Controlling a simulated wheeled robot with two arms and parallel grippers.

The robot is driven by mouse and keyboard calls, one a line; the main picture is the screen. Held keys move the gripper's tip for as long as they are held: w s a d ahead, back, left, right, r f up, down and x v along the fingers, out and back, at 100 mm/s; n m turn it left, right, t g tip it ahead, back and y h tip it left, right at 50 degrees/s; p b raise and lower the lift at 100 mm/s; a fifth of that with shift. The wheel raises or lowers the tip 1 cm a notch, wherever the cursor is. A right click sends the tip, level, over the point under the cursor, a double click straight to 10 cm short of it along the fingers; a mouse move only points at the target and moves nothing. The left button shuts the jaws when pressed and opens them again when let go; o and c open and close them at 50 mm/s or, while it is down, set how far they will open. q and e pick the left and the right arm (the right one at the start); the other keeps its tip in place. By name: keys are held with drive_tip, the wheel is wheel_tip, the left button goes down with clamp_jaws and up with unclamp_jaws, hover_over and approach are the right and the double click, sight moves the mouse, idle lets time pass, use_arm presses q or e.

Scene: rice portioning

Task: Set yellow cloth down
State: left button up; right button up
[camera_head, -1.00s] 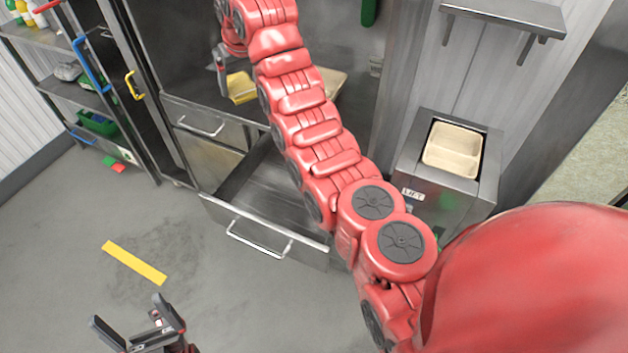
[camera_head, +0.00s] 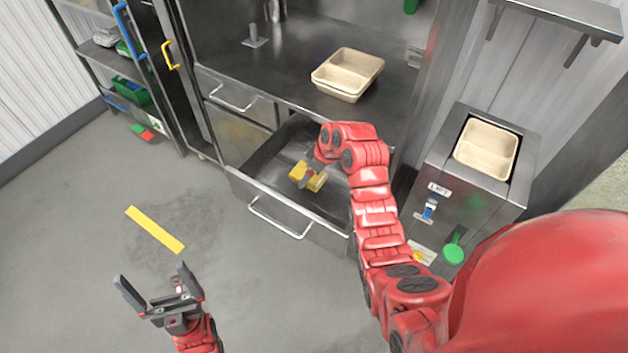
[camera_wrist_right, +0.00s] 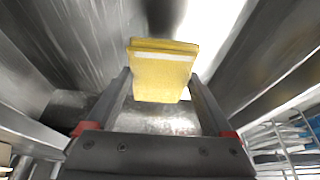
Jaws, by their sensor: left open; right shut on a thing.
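The yellow cloth (camera_head: 308,177) is a small folded block in the head view, at the end of my right arm inside the open drawer (camera_head: 262,187). My right gripper (camera_head: 312,172) is shut on it, and it also shows between the two fingers in the right wrist view, where the cloth (camera_wrist_right: 162,72) has a pale stripe near its top. I cannot tell whether the cloth touches the drawer floor. My left gripper (camera_head: 157,285) is open and empty over the grey floor, low in the head view.
Stacked beige two-part trays (camera_head: 347,73) stand on the steel counter (camera_head: 285,75) above the drawer. A steel lift unit (camera_head: 470,185) with another beige tray (camera_head: 487,149) stands to the right. A shelf rack (camera_head: 110,70) is at the left. The floor around my left gripper is clear.

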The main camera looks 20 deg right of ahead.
sight(311, 184)
wheel_tip(311, 184, down, 6)
drive_tip(key=shift+r+p, duration=0.25)
drive_tip(key=shift+p, duration=0.5)
drive_tip(key=shift+f, duration=0.35)
drive_tip(key=shift+f, duration=0.1)
drive_tip(key=shift+f, duration=0.15)
drive_tip(key=o, duration=1.1)
